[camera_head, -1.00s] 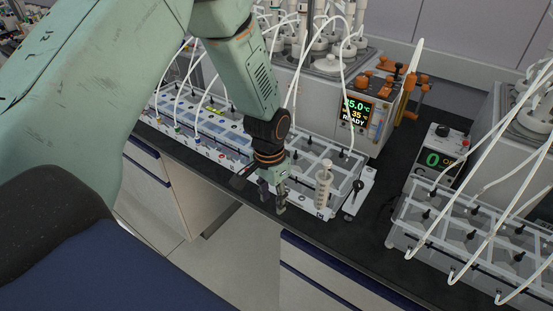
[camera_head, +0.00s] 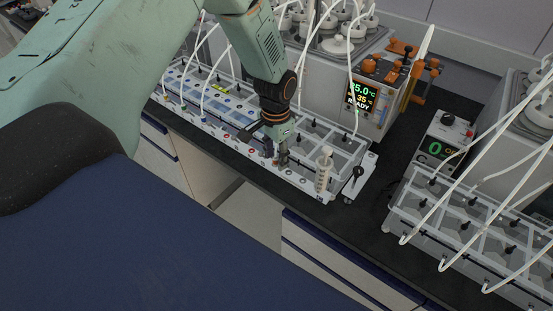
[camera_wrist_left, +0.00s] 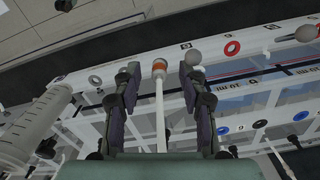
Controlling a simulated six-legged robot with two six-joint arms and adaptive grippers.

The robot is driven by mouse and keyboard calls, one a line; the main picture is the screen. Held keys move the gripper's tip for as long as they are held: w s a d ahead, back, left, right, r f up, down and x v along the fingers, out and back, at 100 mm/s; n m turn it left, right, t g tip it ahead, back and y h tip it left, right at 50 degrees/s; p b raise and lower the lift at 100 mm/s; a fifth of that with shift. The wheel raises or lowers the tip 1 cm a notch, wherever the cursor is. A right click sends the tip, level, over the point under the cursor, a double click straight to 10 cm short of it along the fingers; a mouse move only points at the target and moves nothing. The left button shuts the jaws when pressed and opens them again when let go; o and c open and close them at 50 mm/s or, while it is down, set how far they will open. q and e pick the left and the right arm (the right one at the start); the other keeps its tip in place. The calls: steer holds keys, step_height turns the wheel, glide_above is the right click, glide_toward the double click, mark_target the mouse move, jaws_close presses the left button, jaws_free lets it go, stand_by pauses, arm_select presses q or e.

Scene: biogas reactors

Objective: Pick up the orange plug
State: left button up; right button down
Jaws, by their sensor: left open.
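The fingers are apart. In the head view my left gripper (camera_head: 276,156) points down at the front edge of the long white rack (camera_head: 222,134). The plug cannot be made out there, and the gripper likely covers it. My right gripper is not in view.
A white syringe-like part (camera_head: 324,170) stands just right of the gripper; it also shows in the left wrist view (camera_wrist_left: 35,125). A reactor unit with a lit display (camera_head: 361,97) stands behind. A second rack (camera_head: 470,225) is at the right.

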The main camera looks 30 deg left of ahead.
arm_select(q)
steer(key=shift+a+f, duration=0.1)
steer(key=shift+f, duration=0.2)
steer(key=shift+s+r, duration=0.1)
steer(key=shift+c, duration=0.4)
steer(key=shift+d, duration=0.2)
steer(key=c, duration=0.3)
steer(key=shift+a, duration=0.1)
steer(key=shift+c, duration=2.5)
